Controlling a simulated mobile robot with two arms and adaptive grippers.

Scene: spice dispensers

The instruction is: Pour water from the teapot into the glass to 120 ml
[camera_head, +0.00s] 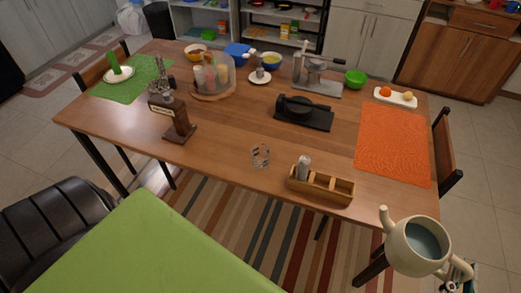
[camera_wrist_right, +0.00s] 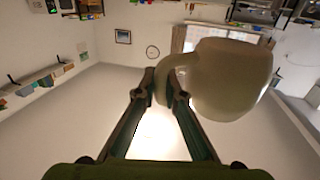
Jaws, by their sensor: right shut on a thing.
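The cream teapot (camera_head: 403,256) is at the lower right in the head view, in front of the table's right front corner. It looks roughly upright, with bluish water (camera_head: 427,240) inside and its spout pointing up and left. My right gripper (camera_head: 461,272) is shut on the teapot's handle. In the right wrist view the fingers (camera_wrist_right: 170,82) close around the handle, beside the teapot's body (camera_wrist_right: 232,80). The small clear glass (camera_head: 260,155) stands on the table near the middle of its front edge. It looks empty, though its level is hard to tell. My left gripper is not in view.
A wooden spice box (camera_head: 320,191) with a shaker sits right of the glass, between it and the teapot. A brown dispenser (camera_head: 172,120) stands left of the glass. A black appliance (camera_head: 304,113) is behind it. An orange mat (camera_head: 393,145) is bare.

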